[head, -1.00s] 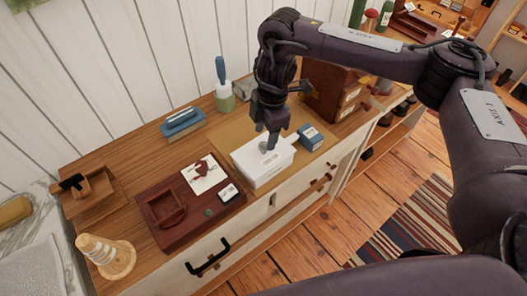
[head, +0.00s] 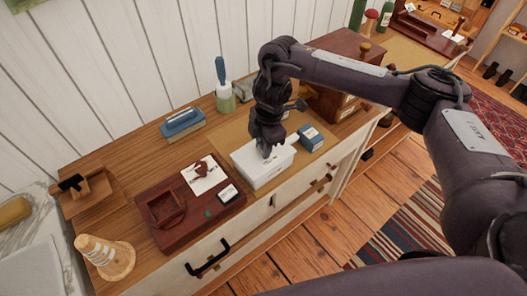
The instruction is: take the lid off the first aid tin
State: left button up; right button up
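The first aid tin (head: 262,177) is a white box on the wooden dresser top, with its white lid (head: 249,155) sitting on it. My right gripper (head: 267,152) points down at the middle of the lid, and its fingertips appear to be at the lid's top. The fingers are dark and small, so I cannot tell whether they are closed on anything; they hide the centre of the lid. My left gripper is out of view.
A blue box (head: 311,138) stands close to the tin's right. A dark red wooden tray (head: 180,236) lies to its left with a card and small items. A blue-topped block (head: 183,123) and a brush in a green holder (head: 224,98) stand behind. A wooden cabinet (head: 325,100) is at right.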

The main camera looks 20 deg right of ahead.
jog(key=shift+c, duration=1.2)
jog(key=shift+r, duration=0.1)
